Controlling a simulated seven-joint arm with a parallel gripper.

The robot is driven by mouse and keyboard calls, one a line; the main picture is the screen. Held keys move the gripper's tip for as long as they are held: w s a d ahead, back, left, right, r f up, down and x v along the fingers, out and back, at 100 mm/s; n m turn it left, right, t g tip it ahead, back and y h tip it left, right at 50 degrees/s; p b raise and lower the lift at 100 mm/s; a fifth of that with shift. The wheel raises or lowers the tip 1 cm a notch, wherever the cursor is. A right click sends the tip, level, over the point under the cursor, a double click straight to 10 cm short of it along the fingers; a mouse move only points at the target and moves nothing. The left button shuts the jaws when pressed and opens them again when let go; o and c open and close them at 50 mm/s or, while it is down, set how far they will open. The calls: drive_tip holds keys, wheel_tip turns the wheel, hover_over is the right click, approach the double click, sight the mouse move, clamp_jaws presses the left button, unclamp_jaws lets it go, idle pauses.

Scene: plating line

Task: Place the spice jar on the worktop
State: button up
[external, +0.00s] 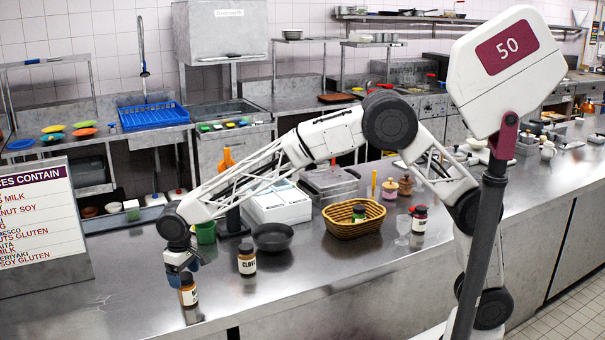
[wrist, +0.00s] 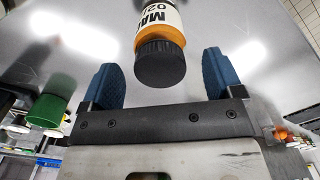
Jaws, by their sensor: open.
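A spice jar with a dark lid, amber body and white label reading "MA…" (external: 188,291) stands upright on the steel worktop (external: 130,285), near its front edge at the left. In the wrist view its lid and label (wrist: 160,60) show at and just beyond the gap between the fingertips. My gripper (external: 183,271) is right above this jar, pointing down. Its two blue fingers (wrist: 162,75) are open, one on each side of the lid, with a visible gap on both sides. The jar's base is out of the wrist view.
A jar labelled "CLOVE" (external: 246,264) stands close to the right, beside a dark bowl (external: 272,237). A green cup (external: 206,232) is behind. Farther right are a wicker basket (external: 350,228) holding a jar, another jar (external: 420,221) and a glass (external: 403,230). The worktop left of my gripper is clear.

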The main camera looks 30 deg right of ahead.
wheel_tip(320, 180, up, 8)
drive_tip(key=shift+r, duration=0.25)
idle(0.5)
idle(0.6)
